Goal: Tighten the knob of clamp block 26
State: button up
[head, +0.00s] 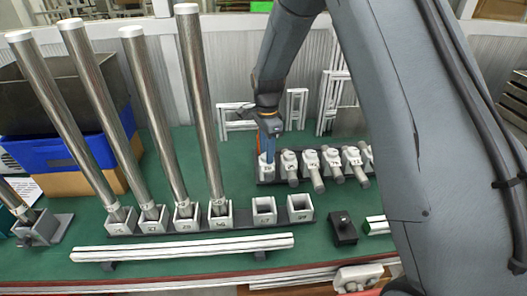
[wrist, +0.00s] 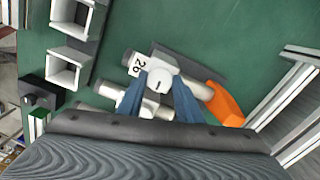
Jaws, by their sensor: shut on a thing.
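Clamp block 26 (wrist: 134,64) shows in the wrist view with its white number label. Its round pale knob (wrist: 161,79) has a dark line mark on top. My gripper (wrist: 162,76) has its two blue fingers on either side of this knob and is shut on it. A grey cylinder with an orange end (wrist: 228,105) extends from the block to the lower right. In the head view my gripper (head: 267,152) points down onto the leftmost clamp block (head: 267,172) of a row; the fingers hide its knob there.
Several similar clamp blocks (head: 311,161) stand close to the right in the row. Tall metal tubes (head: 190,100) stand in sockets on the left, beside two empty sockets (head: 264,212). A black block (head: 342,229) sits in front. White frames (head: 335,95) lean behind.

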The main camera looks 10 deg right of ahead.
jog(key=shift+m, duration=0.6)
jog(key=o, duration=1)
jog(key=shift+o, duration=0.2)
jog(key=shift+r, duration=0.1)
notch_tip(320, 180, up, 8)
jog(key=shift+f+b, duration=0.2)
jog(key=shift+b, duration=0.7)
